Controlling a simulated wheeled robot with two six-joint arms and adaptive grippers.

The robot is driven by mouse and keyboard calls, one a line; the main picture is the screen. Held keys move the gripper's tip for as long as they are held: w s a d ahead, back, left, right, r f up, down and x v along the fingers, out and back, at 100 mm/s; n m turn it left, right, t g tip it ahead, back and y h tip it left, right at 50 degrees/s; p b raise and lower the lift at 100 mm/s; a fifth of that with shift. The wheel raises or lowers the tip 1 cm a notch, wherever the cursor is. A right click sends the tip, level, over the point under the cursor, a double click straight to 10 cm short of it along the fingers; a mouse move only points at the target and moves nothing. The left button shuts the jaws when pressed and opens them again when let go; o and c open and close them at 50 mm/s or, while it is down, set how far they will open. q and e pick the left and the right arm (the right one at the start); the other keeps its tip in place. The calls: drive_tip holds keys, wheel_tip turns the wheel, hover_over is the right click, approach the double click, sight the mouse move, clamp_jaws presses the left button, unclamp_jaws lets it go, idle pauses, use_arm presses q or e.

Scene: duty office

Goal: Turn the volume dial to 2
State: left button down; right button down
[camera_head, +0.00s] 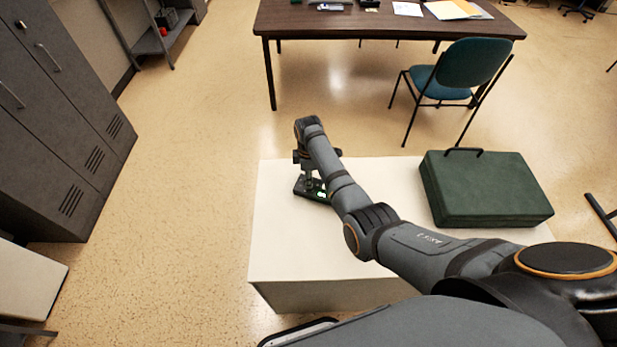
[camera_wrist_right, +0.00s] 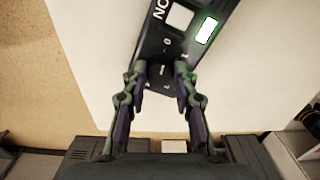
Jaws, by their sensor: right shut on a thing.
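The black control panel (camera_head: 299,188) lies on the white-topped cabinet, mostly hidden under my right gripper (camera_head: 311,178). In the right wrist view the panel (camera_wrist_right: 152,47) shows a white square, a lit green rectangle and small white markings, including a 0 above the dial. The dial (camera_wrist_right: 161,70) is small and dark, with a light mark on it. My right gripper (camera_wrist_right: 161,75) is shut on the dial, one finger at each side. The fingers cover part of the markings, so I cannot read the dial's setting. My left gripper is not in view.
A dark green case (camera_head: 485,190) stands on the right of the white cabinet top (camera_head: 285,240). A desk (camera_head: 385,22) and a teal chair (camera_head: 465,65) stand behind. Grey lockers (camera_head: 55,130) are at the left, with open floor between.

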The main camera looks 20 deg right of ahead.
drive_tip(key=shift+r, duration=0.1)
drive_tip(key=m+p, duration=0.2)
drive_tip(key=m, duration=0.1)
drive_tip(key=shift+r, duration=0.1)
drive_tip(key=m+p, duration=0.2)
drive_tip(key=m, duration=0.3)
drive_tip(key=m+p, duration=0.1)
drive_tip(key=m, duration=0.5)
drive_tip(key=m+p, duration=0.1)
drive_tip(key=m, duration=0.4)
drive_tip(key=shift+m, duration=0.3)
idle(0.4)
drive_tip(key=c, duration=1)
unclamp_jaws()
drive_tip(key=shift+f, duration=0.2)
drive_tip(key=shift+c, duration=0.2)
